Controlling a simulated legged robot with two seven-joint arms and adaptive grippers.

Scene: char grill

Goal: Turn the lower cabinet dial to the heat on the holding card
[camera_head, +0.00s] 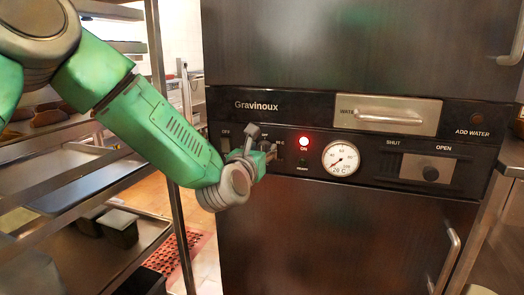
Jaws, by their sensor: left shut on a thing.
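The dark cabinet control panel (312,187) runs across the middle of the view. My left gripper (267,152) is at the panel's left part, shut on the lower cabinet dial, which is mostly hidden behind the fingers. Small labels show around the gripper, too small to read surely. I cannot tell the dial's setting. No holding card can be made out. My right gripper is out of view.
A WATER drawer (388,115) and a SHUT/OPEN slider (430,172) are on the panel's right. The lower cabinet door (350,235) has a handle at right. Metal shelving (60,180) with trays stands close at left, near my left arm.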

